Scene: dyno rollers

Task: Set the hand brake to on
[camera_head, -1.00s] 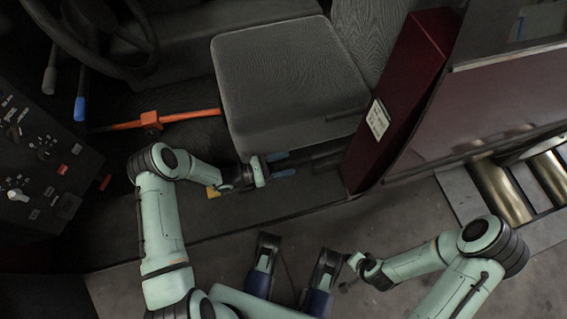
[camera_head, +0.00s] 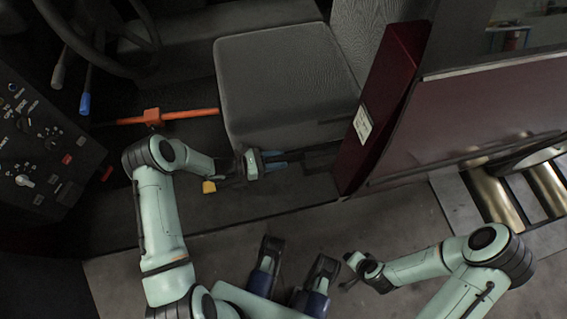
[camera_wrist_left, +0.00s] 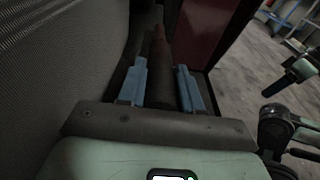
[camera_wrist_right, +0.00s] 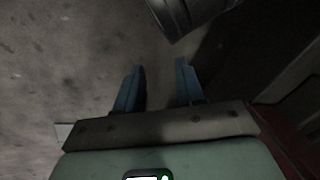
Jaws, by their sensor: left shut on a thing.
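The hand brake lever (camera_wrist_left: 158,88) is a dark bar with a reddish far end, beside the seat. It runs between the two blue fingers of my left gripper (camera_wrist_left: 164,88) in the left wrist view. My left gripper (camera_head: 276,160) is shut on the lever at the seat's lower front edge. In the head view the gripper hides much of the lever, and its exact angle is hard to tell. My right gripper (camera_wrist_right: 160,86) is open and empty above the grey floor. Its fingers are small and dark in the head view.
A grey seat (camera_head: 285,80) stands just beyond my left gripper. A dark red panel (camera_head: 385,105) rises to its right. An orange bar (camera_head: 190,115) lies left of the seat, near a control panel (camera_head: 40,150). Metal rollers (camera_head: 490,190) are at the right. The floor in front is clear.

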